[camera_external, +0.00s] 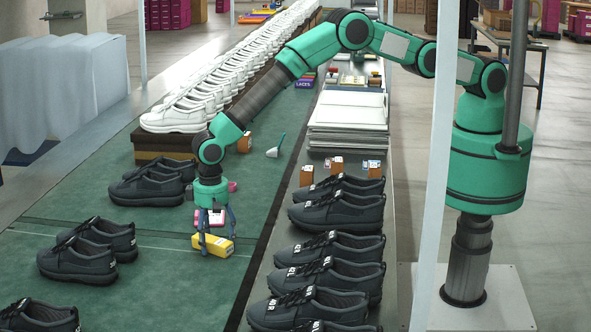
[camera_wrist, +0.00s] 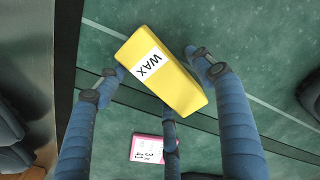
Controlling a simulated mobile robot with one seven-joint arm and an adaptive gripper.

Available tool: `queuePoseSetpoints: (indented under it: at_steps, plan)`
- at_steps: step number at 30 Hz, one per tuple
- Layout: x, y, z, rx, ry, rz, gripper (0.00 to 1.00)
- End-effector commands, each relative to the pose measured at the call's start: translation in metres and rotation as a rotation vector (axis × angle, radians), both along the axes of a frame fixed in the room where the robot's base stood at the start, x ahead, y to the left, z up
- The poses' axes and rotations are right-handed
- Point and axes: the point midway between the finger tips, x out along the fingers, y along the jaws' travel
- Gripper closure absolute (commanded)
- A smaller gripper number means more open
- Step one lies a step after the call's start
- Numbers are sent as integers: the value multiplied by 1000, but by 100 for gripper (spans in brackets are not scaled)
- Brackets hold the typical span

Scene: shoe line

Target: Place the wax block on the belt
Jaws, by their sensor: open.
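The wax block (camera_external: 217,244) is a yellow block that lies on the green belt (camera_external: 160,268). In the wrist view the wax block (camera_wrist: 178,87) has a white label reading WAX and lies at a slant. My gripper (camera_external: 216,240) is low over the belt, pointing down, with its blue fingers around the block. In the wrist view my gripper (camera_wrist: 160,75) is open, with fingertips close to both sides of the block. I cannot tell whether they touch it. A third finger shows below the block.
A pink-and-white box (camera_external: 210,217) lies behind the block on the belt. Black shoes (camera_external: 77,262) stand to the left. More black shoes (camera_external: 318,305) line the side shelf at right. A small brush (camera_external: 275,148) lies farther back.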

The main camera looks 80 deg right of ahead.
Motion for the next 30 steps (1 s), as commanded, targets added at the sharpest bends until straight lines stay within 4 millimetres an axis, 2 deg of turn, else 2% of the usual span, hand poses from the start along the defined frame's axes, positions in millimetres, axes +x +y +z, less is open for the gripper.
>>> queuePoseSetpoints:
  at_steps: [5, 11, 24, 30]
  plan:
    - [0, 0, 7, 1, -1, 0, 33]
    - [1, 0, 26, 1, -2, 0, 33]
    - [1, 0, 94, 1, -1, 0, 33]
    - [1, 0, 115, 1, -1, 0, 33]
